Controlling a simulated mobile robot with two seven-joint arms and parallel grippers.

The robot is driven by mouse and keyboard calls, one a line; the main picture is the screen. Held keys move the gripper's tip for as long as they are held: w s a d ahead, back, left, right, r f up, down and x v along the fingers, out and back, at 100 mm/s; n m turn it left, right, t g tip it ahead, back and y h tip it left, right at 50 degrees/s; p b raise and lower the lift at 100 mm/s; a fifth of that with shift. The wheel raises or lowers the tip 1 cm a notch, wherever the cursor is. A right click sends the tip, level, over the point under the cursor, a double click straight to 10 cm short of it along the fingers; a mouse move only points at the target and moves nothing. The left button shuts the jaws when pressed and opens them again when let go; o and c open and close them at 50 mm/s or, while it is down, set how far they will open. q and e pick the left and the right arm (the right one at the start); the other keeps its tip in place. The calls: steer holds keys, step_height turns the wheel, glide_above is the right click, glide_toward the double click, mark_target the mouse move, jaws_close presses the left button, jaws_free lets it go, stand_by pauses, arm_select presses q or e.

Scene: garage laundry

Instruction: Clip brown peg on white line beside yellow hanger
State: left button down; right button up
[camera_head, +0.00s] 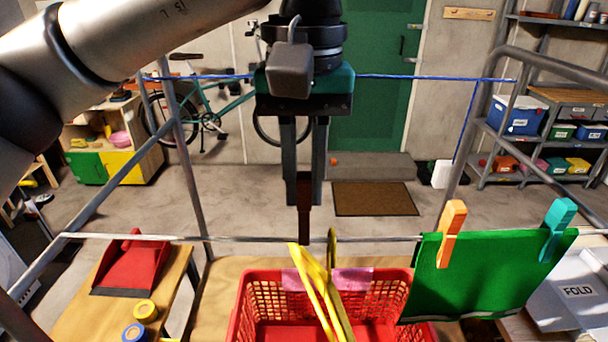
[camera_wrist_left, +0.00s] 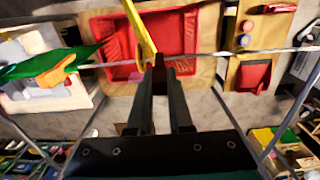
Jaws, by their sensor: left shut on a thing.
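My left gripper (camera_head: 304,185) points straight down above the white line (camera_head: 220,239) and is shut on the brown peg (camera_head: 304,212). The peg is upright, and its lower end meets the line in the picture; I cannot tell whether its jaws are around the line. The yellow hanger (camera_head: 314,284) hangs by its hook just right of the peg. In the left wrist view, the peg (camera_wrist_left: 159,66) shows between the fingertips, beside the hanger (camera_wrist_left: 138,28) and close to the line (camera_wrist_left: 222,57). My right gripper is not in view.
A green cloth (camera_head: 470,279) hangs on the line at right under an orange peg (camera_head: 450,232) and a teal peg (camera_head: 557,228). A red basket (camera_head: 250,307) stands below the hanger. A blue line (camera_head: 430,78) runs behind. The white line left of the peg is bare.

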mark_target(304, 206)
arm_select(q)
steer(key=shift+f+b, duration=1.6)
steer(key=shift+f, duration=0.65)
steer(key=c, duration=0.8)
jaws_free()
steer(key=shift+r, duration=0.15)
steer(key=shift+o, duration=0.2)
steer(key=shift+r, duration=0.1)
